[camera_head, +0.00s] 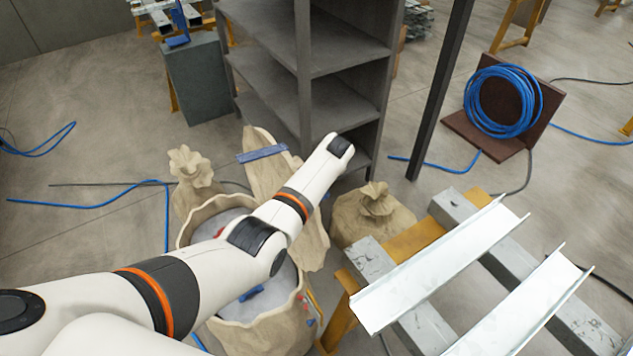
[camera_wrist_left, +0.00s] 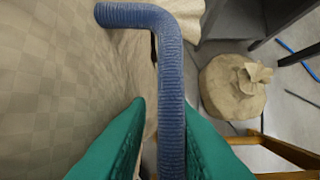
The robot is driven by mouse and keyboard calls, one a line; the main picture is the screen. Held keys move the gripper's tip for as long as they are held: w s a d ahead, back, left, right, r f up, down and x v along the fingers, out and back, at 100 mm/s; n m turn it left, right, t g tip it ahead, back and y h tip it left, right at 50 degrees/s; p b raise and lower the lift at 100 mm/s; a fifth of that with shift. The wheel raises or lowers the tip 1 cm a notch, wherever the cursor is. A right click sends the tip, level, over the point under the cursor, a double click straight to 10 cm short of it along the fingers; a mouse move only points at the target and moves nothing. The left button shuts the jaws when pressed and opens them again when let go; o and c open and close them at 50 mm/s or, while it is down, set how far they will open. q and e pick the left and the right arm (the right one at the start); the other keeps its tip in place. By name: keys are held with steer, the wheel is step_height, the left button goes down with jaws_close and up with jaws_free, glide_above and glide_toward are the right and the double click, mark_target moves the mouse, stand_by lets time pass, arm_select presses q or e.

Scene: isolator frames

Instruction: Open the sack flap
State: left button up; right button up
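The large tan sack (camera_head: 267,336) stands open at the lower middle of the head view, with a pale filling inside. Its tan flap (camera_head: 268,177) stands up at the far side, with a blue strip (camera_head: 262,153) across it. My left arm reaches over the sack and hides part of it; its gripper is hidden there. In the left wrist view, my left gripper (camera_wrist_left: 165,103) has its green fingers apart on either side of a blue ribbed handle (camera_wrist_left: 171,75). A gap shows on the left; contact on the right is unclear. My right gripper is out of view.
A tied sack (camera_head: 373,217) stands right of the open one, and another (camera_head: 190,168) behind left. Grey shelves (camera_head: 345,97) rise close behind. A yellow trestle with metal channels (camera_head: 430,275) stands at right. Blue hoses lie on the floor.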

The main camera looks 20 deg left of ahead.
arm_select(q)
steer(key=v, duration=1.2)
steer(key=shift+f, duration=0.1)
